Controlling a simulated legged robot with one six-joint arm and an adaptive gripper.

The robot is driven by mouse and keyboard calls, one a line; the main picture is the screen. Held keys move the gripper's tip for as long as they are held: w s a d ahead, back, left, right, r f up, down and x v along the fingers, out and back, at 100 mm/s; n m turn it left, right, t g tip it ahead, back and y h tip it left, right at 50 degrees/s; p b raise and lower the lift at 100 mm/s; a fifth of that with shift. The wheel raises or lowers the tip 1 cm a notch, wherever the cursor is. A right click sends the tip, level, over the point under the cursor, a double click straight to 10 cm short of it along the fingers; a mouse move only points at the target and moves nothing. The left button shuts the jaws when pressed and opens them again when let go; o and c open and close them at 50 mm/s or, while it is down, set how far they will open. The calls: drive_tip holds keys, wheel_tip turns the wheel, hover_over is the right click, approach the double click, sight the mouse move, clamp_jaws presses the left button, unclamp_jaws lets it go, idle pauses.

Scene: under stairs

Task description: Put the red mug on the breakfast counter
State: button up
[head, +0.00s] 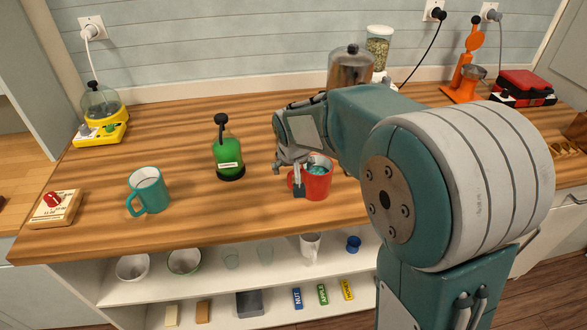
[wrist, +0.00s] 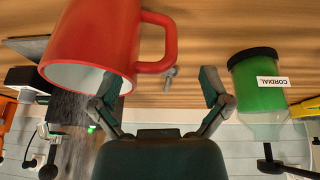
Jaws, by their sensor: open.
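The red mug (head: 318,184) stands upright on a wooden countertop (head: 90,180), its handle towards the left. My gripper (head: 300,178) is over the mug's handle side, with its fingers apart. In the wrist view, which looks upside down, the red mug (wrist: 95,35) fills the upper left and its handle lies ahead, between the spread fingers of my gripper (wrist: 160,88). One finger overlaps the mug's rim in that view; I cannot tell if it touches or reaches inside. The other finger is beside the handle, in free space. Nothing is held.
A green bottle (head: 229,155) stands left of the mug, and a teal mug (head: 149,192) farther left. A metal pot (head: 350,66) and a jar (head: 378,45) stand behind. Shelves with bowls (head: 184,262) are below. Bare wood lies between the teal mug and bottle.

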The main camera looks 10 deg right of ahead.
drive_tip(key=d+v, duration=0.1)
drive_tip(key=v, duration=1)
drive_tip(key=s+d, duration=0.2)
drive_tip(key=s, duration=0.9)
drive_tip(key=s+d+f+t, duration=0.1)
drive_tip(key=s+d, duration=0.2)
drive_tip(key=s, duration=0.9)
drive_tip(key=shift+s+d+y, duration=0.15)
drive_tip(key=shift+d+y, duration=0.15)
